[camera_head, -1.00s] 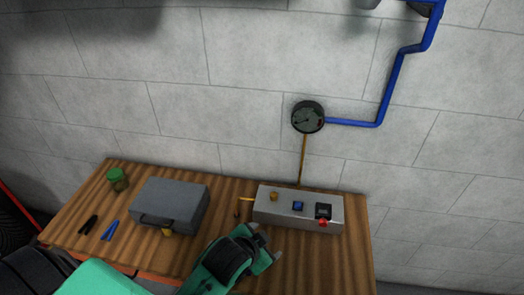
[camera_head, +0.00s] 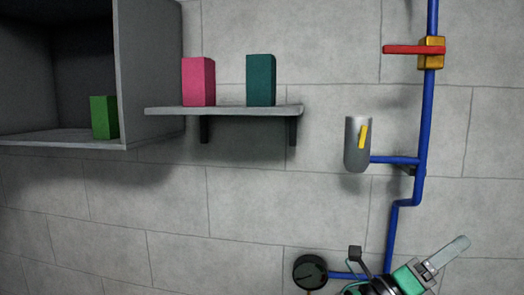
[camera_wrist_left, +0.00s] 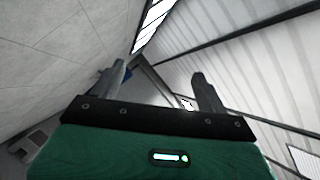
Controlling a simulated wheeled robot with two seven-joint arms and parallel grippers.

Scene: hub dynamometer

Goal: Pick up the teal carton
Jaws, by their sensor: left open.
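The teal carton (camera_head: 261,80) stands upright on the right half of a small grey wall shelf (camera_head: 225,110) in the head view. A pink carton (camera_head: 198,82) stands left of it, with a gap between them. My left gripper (camera_head: 448,254) is at the bottom right of the head view, well below and right of the teal carton. In the left wrist view its two fingers (camera_wrist_left: 160,78) are spread apart with nothing between them. The carton does not show in the left wrist view. My right gripper is not in view.
An open grey cabinet (camera_head: 150,70) left of the shelf holds a green carton (camera_head: 104,117). Right of the shelf are a grey cylinder (camera_head: 357,150), a blue pipe (camera_head: 424,110) and a red valve lever (camera_head: 412,49). A round gauge (camera_head: 310,272) is below. The wall directly beneath the shelf is bare.

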